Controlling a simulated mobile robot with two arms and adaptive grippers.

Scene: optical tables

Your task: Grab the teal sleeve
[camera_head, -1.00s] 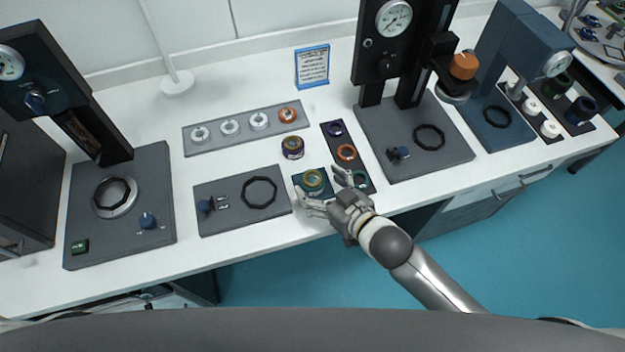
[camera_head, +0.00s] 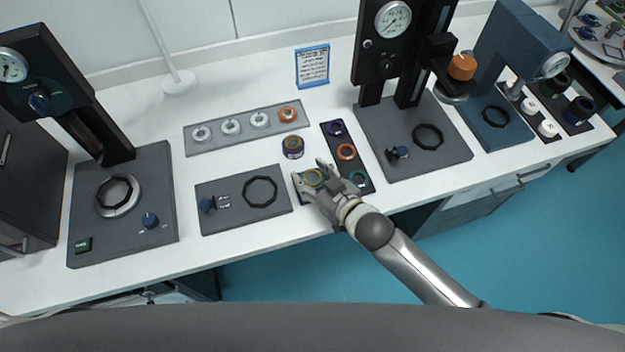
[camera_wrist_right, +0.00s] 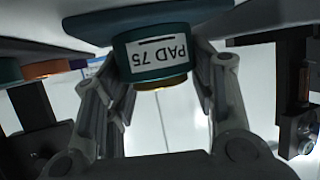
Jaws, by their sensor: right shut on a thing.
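The teal sleeve (camera_wrist_right: 154,50) is a short teal cylinder with a white label reading "PAD 75", upside down in the right wrist view. A yellow part shows at its end. In the head view its yellow ring-like top (camera_head: 313,177) shows over a small dark teal plate at the table's front. My right gripper (camera_head: 318,179) is around it, with fingers on both sides in the right wrist view (camera_wrist_right: 160,78). It is shut on the sleeve. The fingers partly hide the sleeve and plate in the head view. My left gripper is not in view.
Just right is a dark tray (camera_head: 338,130) with purple, orange (camera_head: 346,152) and teal (camera_head: 358,178) rings. A grey plate with a black ring (camera_head: 260,192) lies left. A tall black press with a gauge (camera_head: 393,18) stands back right.

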